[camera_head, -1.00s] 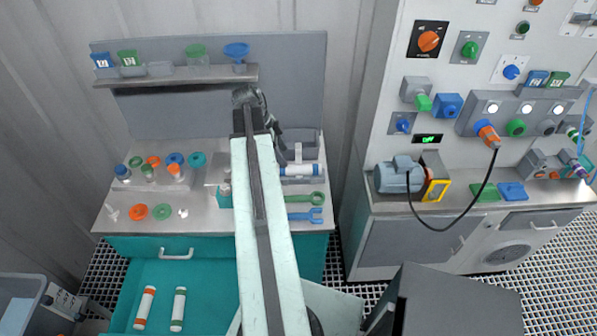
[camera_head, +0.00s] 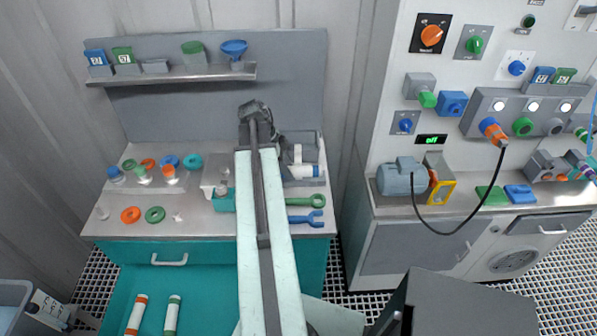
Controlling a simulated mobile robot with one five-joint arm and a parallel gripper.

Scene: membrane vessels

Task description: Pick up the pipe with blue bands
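The white pipe with blue bands (camera_head: 306,172) lies sideways in a grey fixture on the right part of the workbench. A blue band shows at its right end; its left end is partly hidden by my arm. My gripper (camera_head: 266,116) is dark and seen from behind, at the far end of my pale arm. In the picture it is above and left of the pipe, apparently apart from it. Its fingertips are hidden, so I cannot tell whether it is open or shut.
An open teal drawer (camera_head: 205,290) holds an orange-banded pipe (camera_head: 137,315) and a green-banded pipe (camera_head: 172,316). Green (camera_head: 307,201) and blue (camera_head: 306,217) wrenches lie in front of the fixture. A shelf (camera_head: 175,76) runs behind. A control cabinet (camera_head: 425,240) stands at right.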

